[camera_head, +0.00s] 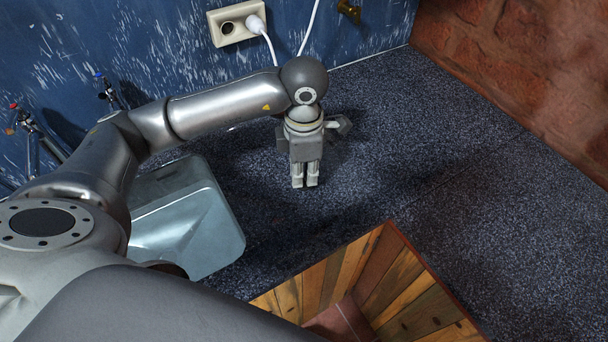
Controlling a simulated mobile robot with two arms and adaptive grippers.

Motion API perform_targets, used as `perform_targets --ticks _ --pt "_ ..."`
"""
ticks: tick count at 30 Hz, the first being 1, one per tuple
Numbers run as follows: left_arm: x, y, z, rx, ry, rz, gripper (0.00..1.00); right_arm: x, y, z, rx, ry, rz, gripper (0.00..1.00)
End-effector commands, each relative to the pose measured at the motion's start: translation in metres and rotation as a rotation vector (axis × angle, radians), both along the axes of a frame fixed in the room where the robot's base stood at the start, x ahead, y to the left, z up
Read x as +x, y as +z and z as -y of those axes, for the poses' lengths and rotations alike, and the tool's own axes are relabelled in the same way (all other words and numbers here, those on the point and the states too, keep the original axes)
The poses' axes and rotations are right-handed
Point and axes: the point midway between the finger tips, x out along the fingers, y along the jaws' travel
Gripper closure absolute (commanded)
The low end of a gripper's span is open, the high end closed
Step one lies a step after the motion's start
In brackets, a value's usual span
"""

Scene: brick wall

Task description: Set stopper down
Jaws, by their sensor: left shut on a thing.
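My left gripper (305,181) hangs with its fingers pointing down, low over the dark speckled counter (410,165), to the right of the metal sink. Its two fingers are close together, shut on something. I cannot make out the stopper between the fingertips; it is hidden or too small to tell. I cannot tell whether the fingertips or the held thing touch the counter. My right gripper is not in view.
A metal sink basin (185,215) lies left of the gripper, with taps (30,130) on the blue wall. A socket with a white plug (255,24) is at the back. A wood-lined opening (375,285) breaks the counter in front. The counter to the right is clear.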

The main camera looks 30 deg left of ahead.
Motion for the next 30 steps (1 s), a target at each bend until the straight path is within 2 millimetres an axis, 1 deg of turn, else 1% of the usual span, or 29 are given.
perform_targets --ticks 8,12,15,22,26,27,30 --pt "0.012 -0.017 -0.006 -0.001 0.0 -0.003 1.0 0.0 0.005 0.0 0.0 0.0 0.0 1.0" --pt "0.013 -0.038 -0.006 -0.002 -0.001 -0.005 1.0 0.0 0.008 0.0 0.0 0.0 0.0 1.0" --pt "0.013 -0.048 -0.006 -0.001 0.0 -0.002 1.0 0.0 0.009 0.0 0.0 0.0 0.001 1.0" --pt "0.013 -0.049 -0.006 -0.002 -0.001 0.001 1.0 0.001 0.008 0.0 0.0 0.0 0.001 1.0" --pt "0.013 -0.053 -0.006 -0.001 -0.001 0.001 1.0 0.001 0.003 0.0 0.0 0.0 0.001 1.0" --pt "0.013 -0.052 -0.006 -0.001 -0.001 0.0 0.83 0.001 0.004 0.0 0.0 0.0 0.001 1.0" --pt "0.013 -0.051 -0.006 -0.001 -0.001 0.0 0.7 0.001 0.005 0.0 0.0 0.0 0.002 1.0"
